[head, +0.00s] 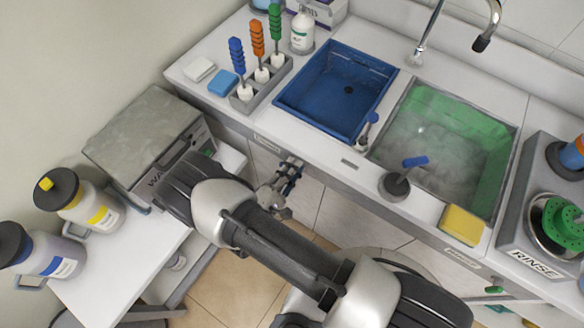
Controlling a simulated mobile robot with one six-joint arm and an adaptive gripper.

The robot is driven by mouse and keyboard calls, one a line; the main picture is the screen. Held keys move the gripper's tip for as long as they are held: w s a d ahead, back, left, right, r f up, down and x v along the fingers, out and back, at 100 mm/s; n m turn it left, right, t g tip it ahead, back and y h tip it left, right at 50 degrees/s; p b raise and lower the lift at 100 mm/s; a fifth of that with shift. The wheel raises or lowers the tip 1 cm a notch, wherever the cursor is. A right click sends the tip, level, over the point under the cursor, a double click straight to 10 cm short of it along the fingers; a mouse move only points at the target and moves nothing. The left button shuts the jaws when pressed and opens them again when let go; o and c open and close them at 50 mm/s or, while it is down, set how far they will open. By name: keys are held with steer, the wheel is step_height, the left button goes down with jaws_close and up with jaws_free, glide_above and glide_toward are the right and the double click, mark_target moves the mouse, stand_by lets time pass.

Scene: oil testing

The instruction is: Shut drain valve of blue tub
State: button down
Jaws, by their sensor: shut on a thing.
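The blue tub (318,104) is set in the counter at the upper middle, with a dark drain hole in its floor. It looks empty. My gripper (288,174) is at the cabinet front, below the counter edge and the blue tub. It is shut on the blue tub's drain valve, with a little blue showing between the fingers. The fingers hide most of the valve, so I cannot tell which way its handle is turned.
A green tub (497,143) with cloudy foam sits right of the blue one. A green valve (494,290) sticks out below the counter. A grey box (140,135) and bottles stand on the left table.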

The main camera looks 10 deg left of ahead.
steer(key=shift+f+m+b, duration=0.15)
steer(key=shift+m+b, duration=0.05)
steer(key=shift+m, duration=0.75)
steer(key=shift+f+m+b, duration=0.15)
steer(key=shift+m+b, duration=0.05)
steer(key=shift+m, duration=0.75)
steer(key=c, duration=1.6)
jaws_free()
steer(key=v, duration=1.2)
